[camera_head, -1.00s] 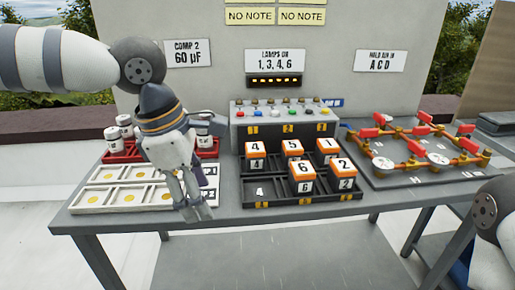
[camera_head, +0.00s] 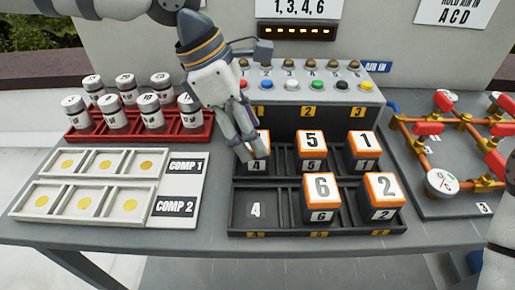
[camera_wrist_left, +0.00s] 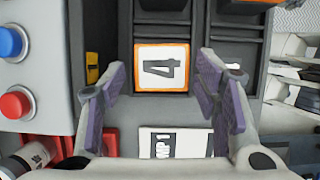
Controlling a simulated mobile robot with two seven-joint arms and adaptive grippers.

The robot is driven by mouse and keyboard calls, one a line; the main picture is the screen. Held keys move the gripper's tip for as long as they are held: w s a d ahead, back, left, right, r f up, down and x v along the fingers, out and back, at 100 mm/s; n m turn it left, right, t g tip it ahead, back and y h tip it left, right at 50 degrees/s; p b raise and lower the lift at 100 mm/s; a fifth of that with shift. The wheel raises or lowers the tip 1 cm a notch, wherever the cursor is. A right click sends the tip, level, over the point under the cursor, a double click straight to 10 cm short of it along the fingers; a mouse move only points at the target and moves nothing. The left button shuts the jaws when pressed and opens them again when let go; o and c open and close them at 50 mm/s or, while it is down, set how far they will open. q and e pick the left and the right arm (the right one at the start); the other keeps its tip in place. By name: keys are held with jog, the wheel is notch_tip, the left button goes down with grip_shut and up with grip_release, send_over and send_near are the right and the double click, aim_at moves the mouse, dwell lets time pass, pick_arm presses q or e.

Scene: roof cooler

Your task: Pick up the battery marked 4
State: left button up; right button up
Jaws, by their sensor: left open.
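The battery marked 4 (camera_head: 257,166) stands in the back-left slot of the dark battery rack (camera_head: 262,232). It is a black block with an orange-edged white top, partly hidden behind my left gripper in the head view. In the left wrist view its top with the 4 (camera_wrist_left: 162,69) faces the camera. My left gripper (camera_head: 246,152) is open, pointing down at this battery. In the wrist view its purple-padded fingers lie to either side of the battery, with gaps visible. My right gripper is out of view.
Batteries 5 (camera_head: 311,143), 1 (camera_head: 364,143), 6 (camera_head: 321,188) and 2 (camera_head: 385,188) stand close by. The front-left slot is empty. A button panel (camera_head: 290,98) rises behind, a red jar rack (camera_head: 140,135) and white trays (camera_head: 95,200) stand left, valve pipes (camera_head: 440,140) right.

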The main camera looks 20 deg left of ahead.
pick_arm(q)
jog(key=x, duration=0.3)
jog(key=shift+s+a+f, duration=0.1)
jog(key=shift+s+f, duration=0.05)
jog(key=shift+s, duration=0.1)
jog(key=shift+w+f, duration=0.15)
jog(key=shift+f, duration=0.15)
jog(key=c, duration=1.2)
jog(key=shift+r, duration=0.1)
jog(key=shift+r, duration=0.1)
